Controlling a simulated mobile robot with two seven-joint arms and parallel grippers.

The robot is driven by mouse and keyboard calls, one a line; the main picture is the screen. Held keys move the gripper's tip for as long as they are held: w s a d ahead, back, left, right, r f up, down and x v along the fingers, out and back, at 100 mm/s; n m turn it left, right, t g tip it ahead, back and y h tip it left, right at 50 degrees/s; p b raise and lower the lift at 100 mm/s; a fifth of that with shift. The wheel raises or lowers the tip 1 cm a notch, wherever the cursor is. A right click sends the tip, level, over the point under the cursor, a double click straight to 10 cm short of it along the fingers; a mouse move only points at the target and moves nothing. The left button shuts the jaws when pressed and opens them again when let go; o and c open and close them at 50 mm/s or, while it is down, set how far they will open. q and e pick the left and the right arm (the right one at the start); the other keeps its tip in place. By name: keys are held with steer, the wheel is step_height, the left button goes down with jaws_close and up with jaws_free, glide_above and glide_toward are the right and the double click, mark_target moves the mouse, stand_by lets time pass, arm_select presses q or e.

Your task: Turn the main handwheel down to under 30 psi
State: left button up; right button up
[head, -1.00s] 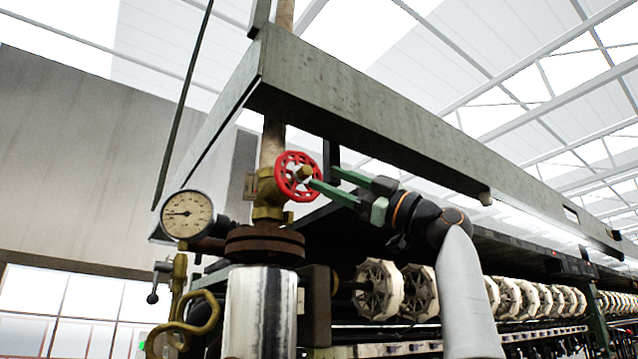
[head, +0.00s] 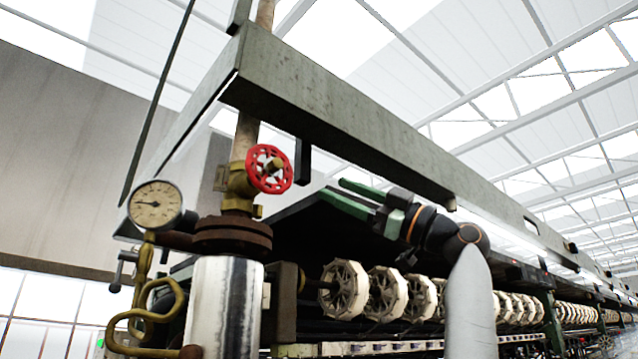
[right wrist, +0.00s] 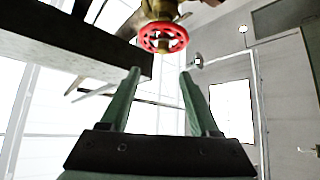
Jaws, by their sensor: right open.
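The red handwheel (head: 269,169) sits on a brass valve on the upright pipe, left of centre in the head view. It also shows at the top of the right wrist view (right wrist: 163,38). The round pressure gauge (head: 156,205) is left of the valve; its needle points left, and its figures are too small to read. My right gripper (head: 331,190) is open and empty, to the right of the handwheel and apart from it. In the right wrist view its green fingers (right wrist: 160,75) are spread, with the wheel beyond their tips. My left gripper is not in view.
A long grey beam (head: 340,110) runs above the gripper. A rusty flange (head: 232,236) and a pale metal cylinder (head: 224,305) stand below the valve. A curved brass pipe (head: 150,315) is at lower left. Several pale reels (head: 345,290) line the machine below my arm.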

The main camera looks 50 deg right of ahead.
steer(key=m+t+h, duration=0.2)
steer(key=m+h, duration=0.2)
steer(key=m+t+h+b, duration=0.1)
steer(key=m+t+h, duration=0.1)
steer(key=m+h, duration=0.35)
glide_toward(279, 165)
steer(key=shift+m+y, duration=0.55)
steer(key=shift+y, duration=0.1)
steer(key=p+x, duration=0.6)
steer(key=x, duration=0.1)
steer(key=shift+w+d+r, duration=0.15)
steer(key=shift+w+r, duration=0.1)
steer(key=shift+r, duration=0.1)
steer(key=shift+w+r+p, duration=0.25)
steer(key=shift+w+p, duration=0.2)
jaws_close()
